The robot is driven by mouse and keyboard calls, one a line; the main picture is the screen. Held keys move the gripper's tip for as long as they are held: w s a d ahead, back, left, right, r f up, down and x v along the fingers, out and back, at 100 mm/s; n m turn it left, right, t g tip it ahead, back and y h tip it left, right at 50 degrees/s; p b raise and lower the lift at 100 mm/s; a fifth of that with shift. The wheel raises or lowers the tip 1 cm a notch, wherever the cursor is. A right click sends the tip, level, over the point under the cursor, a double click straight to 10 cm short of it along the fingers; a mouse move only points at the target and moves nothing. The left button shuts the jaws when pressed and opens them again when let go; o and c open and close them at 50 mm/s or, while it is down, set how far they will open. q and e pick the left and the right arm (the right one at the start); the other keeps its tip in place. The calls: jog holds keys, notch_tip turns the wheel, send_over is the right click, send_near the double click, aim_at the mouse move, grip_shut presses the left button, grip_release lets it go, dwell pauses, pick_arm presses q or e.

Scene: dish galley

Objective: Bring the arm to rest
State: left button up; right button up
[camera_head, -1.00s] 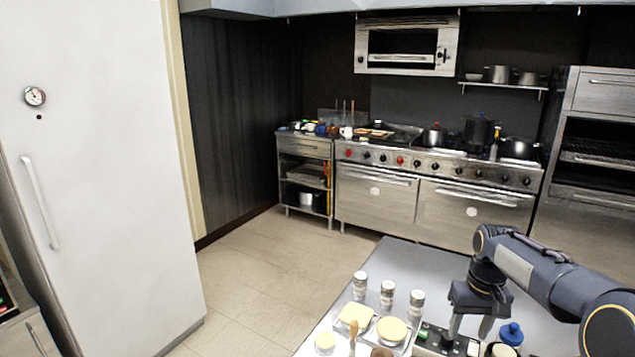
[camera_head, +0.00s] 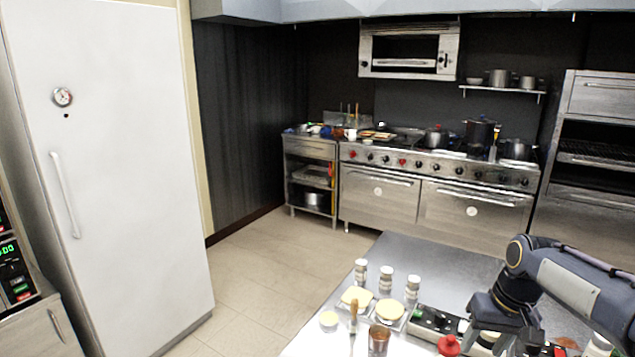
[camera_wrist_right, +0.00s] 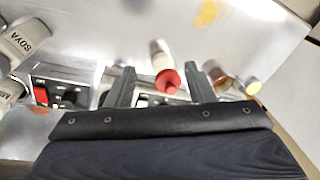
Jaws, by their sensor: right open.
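My right gripper (camera_head: 497,343) hangs at the end of my right arm over the steel counter (camera_head: 432,262) at the lower right of the head view. In the right wrist view its two fingers (camera_wrist_right: 160,76) stand apart, so it is open. A red-capped bottle (camera_wrist_right: 166,72) shows between the fingers there, but the fingers do not appear shut on it. The bottle's red cap (camera_head: 448,345) also shows in the head view, left of the gripper. My left gripper is not in view.
Several shakers (camera_head: 386,278), small dishes with pale yellow rounds (camera_head: 390,309), a metal cup (camera_head: 379,338) and a dark control panel (camera_head: 437,320) crowd the counter's near side. The counter's far part is bare. A white fridge (camera_head: 115,180) stands at left, a stove (camera_head: 430,195) behind.

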jog(key=s+a+f+t+y, duration=0.1)
jog(key=s+a, duration=0.4)
jog(key=s, duration=0.6)
jog(key=s+a+f+t+y, duration=0.1)
jog(key=s+a+t, duration=0.2)
jog(key=s, duration=0.9)
jog(key=a, duration=0.2)
jog(key=shift+s+a, duration=0.25)
jog(key=shift+a, duration=0.15)
